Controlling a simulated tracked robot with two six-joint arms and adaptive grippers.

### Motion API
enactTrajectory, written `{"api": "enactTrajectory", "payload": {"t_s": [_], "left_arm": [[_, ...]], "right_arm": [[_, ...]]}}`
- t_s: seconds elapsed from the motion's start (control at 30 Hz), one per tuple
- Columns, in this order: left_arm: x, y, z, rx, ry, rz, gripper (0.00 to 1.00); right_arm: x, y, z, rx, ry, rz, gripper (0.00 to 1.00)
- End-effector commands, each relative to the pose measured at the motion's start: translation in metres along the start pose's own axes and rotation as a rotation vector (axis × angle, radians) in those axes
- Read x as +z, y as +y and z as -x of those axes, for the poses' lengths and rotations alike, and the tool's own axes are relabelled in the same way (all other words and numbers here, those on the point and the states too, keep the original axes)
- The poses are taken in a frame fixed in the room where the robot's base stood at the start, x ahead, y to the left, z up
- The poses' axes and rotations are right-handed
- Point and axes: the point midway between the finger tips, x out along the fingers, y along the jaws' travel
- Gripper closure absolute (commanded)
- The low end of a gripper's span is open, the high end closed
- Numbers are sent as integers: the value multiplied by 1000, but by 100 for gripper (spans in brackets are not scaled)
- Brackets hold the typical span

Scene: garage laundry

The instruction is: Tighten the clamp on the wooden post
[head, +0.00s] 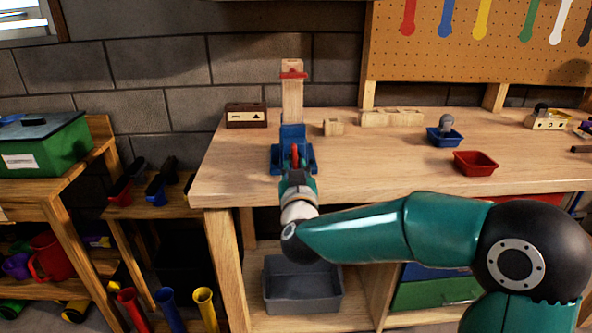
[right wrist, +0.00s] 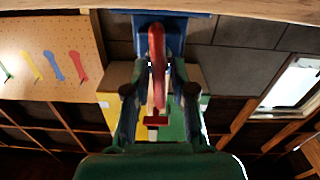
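The wooden post (head: 292,103) stands upright at the back left of the workbench, with a red piece (head: 293,75) across its upper part. A blue clamp (head: 292,135) is at its foot, with a red handle (head: 295,154) at the front. My right gripper (head: 297,166) is at this handle, its fingers largely hidden by the wrist. In the right wrist view, the red handle (right wrist: 157,65) lies between the two fingers, with the blue clamp (right wrist: 180,32) beyond. The fingertips are close on both sides of the handle; I cannot tell whether they touch it. My left gripper is out of view.
A brown box (head: 246,116) stands left of the post and a small wood block (head: 334,127) to its right. Blue (head: 445,137) and red (head: 475,163) trays lie farther right. The bench top (head: 380,170) between is clear. A grey bin (head: 302,288) sits below.

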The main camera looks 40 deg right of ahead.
Motion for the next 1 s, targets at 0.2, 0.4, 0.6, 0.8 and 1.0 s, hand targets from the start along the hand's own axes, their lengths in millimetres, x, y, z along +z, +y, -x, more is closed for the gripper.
{"api": "enactTrajectory", "payload": {"t_s": [0.2,0.4,0.6,0.8,1.0], "left_arm": [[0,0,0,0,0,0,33],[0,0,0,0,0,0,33],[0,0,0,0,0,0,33],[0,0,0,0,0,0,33],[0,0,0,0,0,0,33]], "right_arm": [[0,1,0,2,2,0,60],[-1,1,2,3,2,0,60],[-1,0,23,0,3,0,60],[-1,0,63,-1,3,0,60],[0,-1,99,-2,3,-1,60]]}}
